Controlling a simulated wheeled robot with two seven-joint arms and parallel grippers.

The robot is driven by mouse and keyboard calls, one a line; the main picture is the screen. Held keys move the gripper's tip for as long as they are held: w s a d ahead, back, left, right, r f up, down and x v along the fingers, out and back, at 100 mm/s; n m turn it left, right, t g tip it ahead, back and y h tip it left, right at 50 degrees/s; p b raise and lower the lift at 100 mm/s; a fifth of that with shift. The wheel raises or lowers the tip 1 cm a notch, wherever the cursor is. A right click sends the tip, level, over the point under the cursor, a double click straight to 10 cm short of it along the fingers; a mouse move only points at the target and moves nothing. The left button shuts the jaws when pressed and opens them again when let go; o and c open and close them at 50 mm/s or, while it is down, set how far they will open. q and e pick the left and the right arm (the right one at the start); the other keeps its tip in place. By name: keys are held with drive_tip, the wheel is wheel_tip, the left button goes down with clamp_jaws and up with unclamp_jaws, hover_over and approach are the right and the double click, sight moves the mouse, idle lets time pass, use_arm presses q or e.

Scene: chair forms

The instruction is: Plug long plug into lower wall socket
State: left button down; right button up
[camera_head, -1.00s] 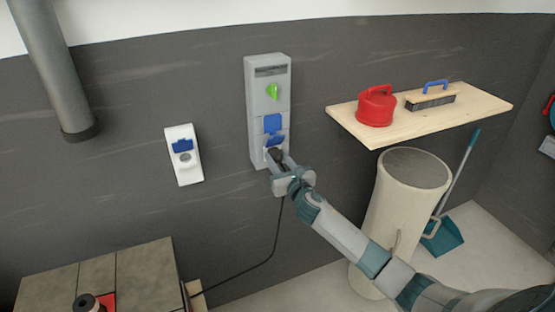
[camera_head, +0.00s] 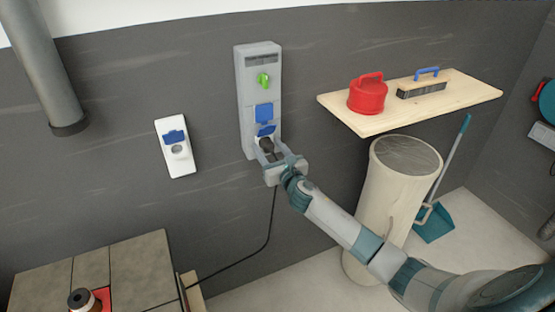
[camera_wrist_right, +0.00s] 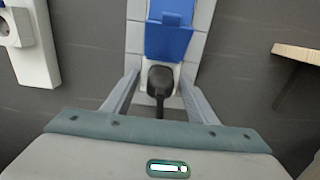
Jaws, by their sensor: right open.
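The grey wall socket box (camera_head: 258,85) hangs on the dark wall, with a green switch and two blue-lidded sockets. Its lower blue lid (camera_head: 266,130) is raised. The black plug (camera_wrist_right: 161,82) sits at the lower socket under the raised lid, and its cable (camera_head: 270,225) hangs down from it. How deep the plug sits is hard to tell. My right gripper (camera_head: 268,150) is just in front of the lower socket. In the right wrist view its open fingers (camera_wrist_right: 160,92) stand on either side of the plug with gaps. My left gripper is not in view.
A white single socket (camera_head: 176,148) is on the wall to the left. A wooden shelf (camera_head: 375,122) with a red container (camera_head: 367,95) and a brush (camera_head: 422,88) is to the right, above a pale cylinder (camera_head: 395,195). A tiled table (camera_head: 138,270) is at lower left.

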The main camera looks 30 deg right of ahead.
drive_tip(key=s+a+b, duration=0.1)
drive_tip(key=s+b, duration=0.2)
drive_tip(key=s, duration=1.4)
drive_tip(key=shift+b, duration=0.4)
drive_tip(key=shift+f, duration=0.1)
